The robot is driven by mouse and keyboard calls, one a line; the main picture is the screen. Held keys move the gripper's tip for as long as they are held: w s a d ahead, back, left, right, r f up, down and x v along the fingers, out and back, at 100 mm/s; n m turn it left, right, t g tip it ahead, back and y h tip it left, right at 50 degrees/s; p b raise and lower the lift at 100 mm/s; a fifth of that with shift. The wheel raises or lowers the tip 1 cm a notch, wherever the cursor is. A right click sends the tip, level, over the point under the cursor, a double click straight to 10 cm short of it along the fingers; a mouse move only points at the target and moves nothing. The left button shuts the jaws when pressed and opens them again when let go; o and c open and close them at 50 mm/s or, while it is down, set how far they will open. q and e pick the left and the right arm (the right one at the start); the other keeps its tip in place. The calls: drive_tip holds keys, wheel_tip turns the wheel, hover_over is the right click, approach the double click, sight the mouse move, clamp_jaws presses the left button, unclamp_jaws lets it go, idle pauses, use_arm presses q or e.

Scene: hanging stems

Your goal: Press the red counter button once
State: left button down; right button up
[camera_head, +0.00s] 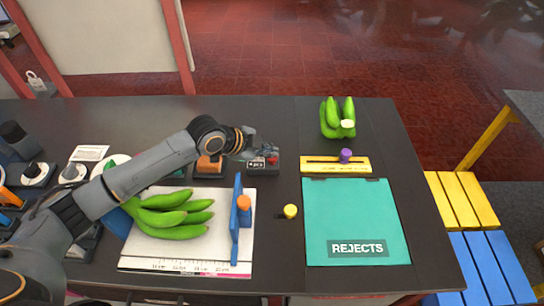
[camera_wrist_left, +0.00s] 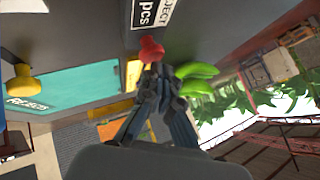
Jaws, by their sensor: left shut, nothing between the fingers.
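The red counter button (camera_head: 272,160) sits on a small dark box (camera_head: 263,169) on the black table. In the left wrist view the red button (camera_wrist_left: 150,48) is a rounded knob beside a "REJECT pcs" label (camera_wrist_left: 150,12). My left gripper (camera_head: 266,150) reaches over from the left and is at the box's back side. Its closed fingertips (camera_wrist_left: 158,75) appear right at the button in the wrist view; I cannot tell whether they touch. Nothing is between the fingers. My right gripper is in neither view.
A teal REJECTS mat (camera_head: 350,215) lies right, with a yellow slotted block (camera_head: 322,164) and green bananas (camera_head: 335,115) behind it. A yellow knob (camera_head: 290,211) stands left of it. More bananas (camera_head: 175,215) lie on a white board beside a blue upright plate (camera_head: 236,220).

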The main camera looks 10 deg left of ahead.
sight(269, 159)
use_arm(q)
drive_tip(key=shift+f+b, duration=0.3)
drive_tip(key=shift+f, duration=0.35)
idle(0.5)
drive_tip(key=shift+r, duration=0.15)
drive_tip(key=shift+r+p, duration=0.9)
drive_tip(key=shift+p, duration=0.1)
wheel_tip(269, 159, up, 5)
drive_tip(key=p, duration=0.4)
drive_tip(key=shift+r+p, duration=0.1)
drive_tip(key=shift+p, duration=0.3)
drive_tip(key=shift+f, duration=0.2)
